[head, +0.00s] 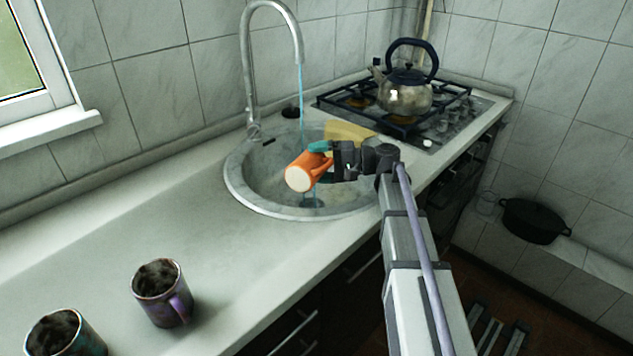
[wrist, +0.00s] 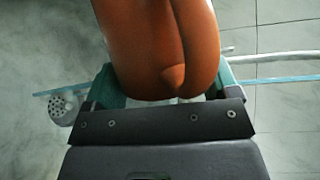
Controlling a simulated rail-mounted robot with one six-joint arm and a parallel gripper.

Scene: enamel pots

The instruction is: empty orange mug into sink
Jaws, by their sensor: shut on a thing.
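My gripper (head: 322,160) is shut on the orange mug (head: 300,174) and holds it over the round sink (head: 238,188). The mug is tipped well over, with its pale base facing the head camera and its mouth turned away, so its inside is hidden. In the wrist view the mug (wrist: 145,45) and its handle (wrist: 196,45) show between the teal fingers of my gripper (wrist: 168,90). The tap (head: 247,60) runs a thin blue stream of water (head: 301,95) down behind the mug.
Two dark-patterned mugs (head: 162,295) (head: 65,335) stand on the counter (head: 120,225) at the lower left. A kettle (head: 404,92) sits on the stove (head: 450,118) behind the sink. A yellow item (head: 348,131) shows behind my gripper.

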